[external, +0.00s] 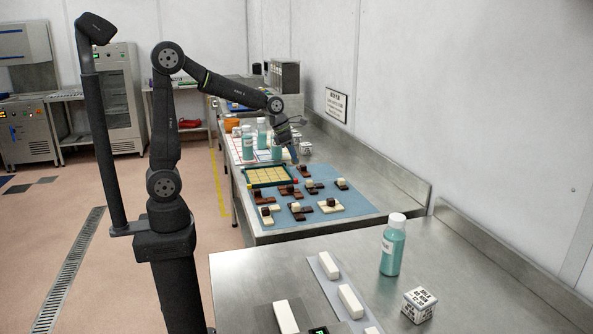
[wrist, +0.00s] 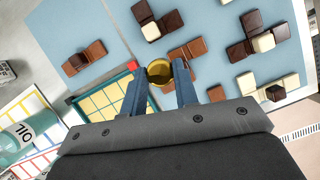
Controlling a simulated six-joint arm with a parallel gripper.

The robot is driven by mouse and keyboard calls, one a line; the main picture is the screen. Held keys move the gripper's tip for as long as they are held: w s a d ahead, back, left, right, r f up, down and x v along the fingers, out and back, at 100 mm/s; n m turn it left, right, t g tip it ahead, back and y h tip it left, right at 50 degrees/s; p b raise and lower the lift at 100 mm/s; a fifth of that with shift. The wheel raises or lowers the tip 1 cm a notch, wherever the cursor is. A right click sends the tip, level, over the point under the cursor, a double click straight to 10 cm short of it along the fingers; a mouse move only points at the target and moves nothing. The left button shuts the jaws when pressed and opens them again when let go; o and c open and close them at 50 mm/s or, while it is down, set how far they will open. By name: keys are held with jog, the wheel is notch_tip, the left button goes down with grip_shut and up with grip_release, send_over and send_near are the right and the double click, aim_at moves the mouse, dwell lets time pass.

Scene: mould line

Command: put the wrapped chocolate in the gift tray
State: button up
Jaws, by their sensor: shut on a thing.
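The wrapped chocolate (wrist: 158,72), round and gold, sits between the fingertips of my gripper (wrist: 158,66) in the wrist view. My gripper is shut on it. The gift tray has a teal rim (wrist: 131,68) and a yellow grid, and lies just left of the fingertips in the wrist view; a red corner shows. In the external view the tray (external: 268,184) lies on the blue mat, left of my gripper (external: 293,156). The chocolate cannot be made out there. Its height above the mat is hard to tell.
Several dark, milk and white chocolate pieces (external: 297,209) are spread over the blue mat (external: 350,208), some stacked. Teal bottles (external: 262,133) and a grid sheet (wrist: 30,112) are beyond the tray. A wall (external: 340,60) runs along the right.

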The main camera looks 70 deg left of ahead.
jog(key=a+f+n, duration=0.1)
jog(key=a+f, duration=0.1)
jog(key=a, duration=0.4)
jog(key=a+f+n, duration=0.1)
jog(key=a+f, duration=0.1)
jog(key=a, duration=0.5)
jog(key=s+a+f+y, duration=0.1)
jog(key=a+f, duration=0.2)
jog(key=a, duration=0.4)
jog(key=shift+s+a+n, duration=0.1)
jog(key=shift+n, duration=0.3)
jog(key=shift+f, duration=1.95)
jog(key=o, duration=0.5)
jog(key=shift+f, duration=0.15)
jog(key=o, duration=0.4)
jog(key=shift+o, duration=0.2)
jog(key=v, duration=1.2)
jog(key=shift+s, duration=0.1)
